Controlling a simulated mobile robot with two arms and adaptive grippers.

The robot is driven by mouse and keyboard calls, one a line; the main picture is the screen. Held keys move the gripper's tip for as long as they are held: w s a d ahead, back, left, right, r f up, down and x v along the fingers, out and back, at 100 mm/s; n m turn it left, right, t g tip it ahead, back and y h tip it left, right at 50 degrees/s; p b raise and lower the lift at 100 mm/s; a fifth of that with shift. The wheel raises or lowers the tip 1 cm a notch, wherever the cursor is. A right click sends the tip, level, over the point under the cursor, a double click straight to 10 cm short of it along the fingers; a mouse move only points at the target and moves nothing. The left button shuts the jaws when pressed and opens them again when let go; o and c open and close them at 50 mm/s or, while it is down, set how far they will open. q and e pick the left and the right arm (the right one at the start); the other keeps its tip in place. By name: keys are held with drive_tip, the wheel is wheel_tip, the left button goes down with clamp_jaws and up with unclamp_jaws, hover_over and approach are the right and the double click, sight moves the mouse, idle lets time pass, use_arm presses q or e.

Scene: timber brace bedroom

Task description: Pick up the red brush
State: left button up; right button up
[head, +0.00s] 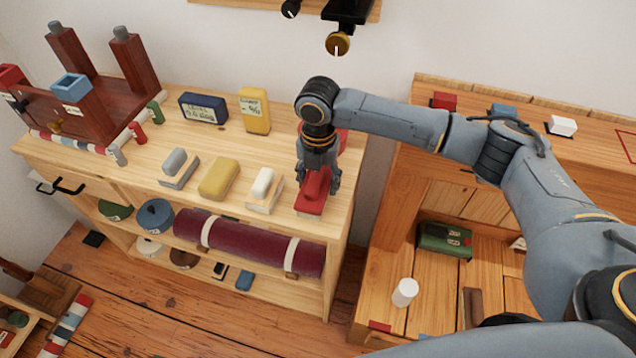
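The red brush (312,198) is at the right end of a row of brushes on top of the light wooden shelf unit (226,160). My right gripper (318,182) points down over it, with fingers at both sides of its upper part. The brush appears to rest on the shelf top. The gripper hides part of the brush, and I cannot tell whether the fingers press on it. My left gripper is not in view.
Left of it stand a white brush (262,184), a yellow brush (219,178) and a grey brush (176,167). Behind are a yellow box (254,111), a dark blue box (203,108) and a red object (342,138) close to my gripper. A maroon roll (250,246) lies on the shelf below.

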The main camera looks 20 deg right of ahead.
wheel_tip(320, 180, up, 3)
drive_tip(key=shift+f, duration=0.15)
drive_tip(key=s+d+r, duration=0.5)
drive_tip(key=s+r, duration=0.4)
drive_tip(key=s, duration=0.4)
drive_tip(key=shift+d+r, duration=0.2)
